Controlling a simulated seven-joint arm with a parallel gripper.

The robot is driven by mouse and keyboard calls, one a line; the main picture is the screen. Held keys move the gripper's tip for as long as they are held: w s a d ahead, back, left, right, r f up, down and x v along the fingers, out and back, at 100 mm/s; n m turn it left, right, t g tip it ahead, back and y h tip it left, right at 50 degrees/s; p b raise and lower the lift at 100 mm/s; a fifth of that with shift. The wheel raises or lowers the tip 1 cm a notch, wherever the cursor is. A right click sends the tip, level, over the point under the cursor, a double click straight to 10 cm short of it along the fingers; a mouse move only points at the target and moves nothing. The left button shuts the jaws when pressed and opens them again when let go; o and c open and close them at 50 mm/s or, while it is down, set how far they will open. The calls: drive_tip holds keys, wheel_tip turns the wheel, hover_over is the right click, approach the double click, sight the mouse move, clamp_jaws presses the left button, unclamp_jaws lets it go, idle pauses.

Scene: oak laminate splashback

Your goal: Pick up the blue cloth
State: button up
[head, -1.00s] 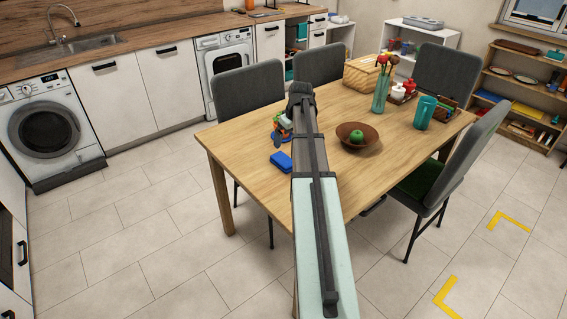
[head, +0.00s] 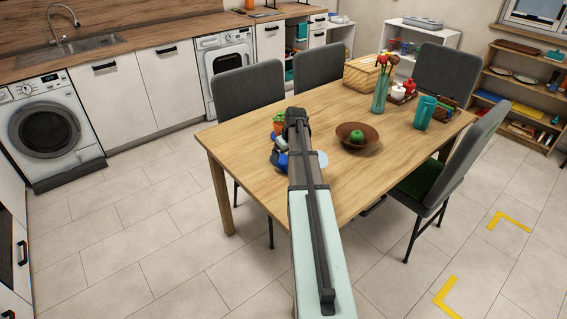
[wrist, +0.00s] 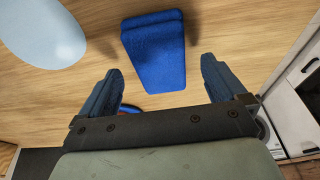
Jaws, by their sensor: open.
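The blue cloth (wrist: 153,50) is folded and lies on the wooden table, at the top middle of the wrist view. In the head view the cloth (head: 283,162) shows only in part, just left of my arm. My gripper (wrist: 161,66) is open and empty, its two dark fingers spread with the cloth's near end between and just beyond their tips. The gap in height between fingers and cloth is hard to judge.
A pale blue rounded thing (wrist: 42,30) is left of the cloth in the wrist view. A colourful toy (head: 278,124) stands behind the cloth. A brown bowl (head: 350,141) with a green apple is to the right. The table (head: 237,150) is clear at its left end.

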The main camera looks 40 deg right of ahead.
sight(284, 159)
drive_tip(key=shift+x, duration=1.1)
drive_tip(key=c, duration=1.1)
wheel_tip(284, 159, up, 10)
drive_tip(key=shift+r, duration=0.1)
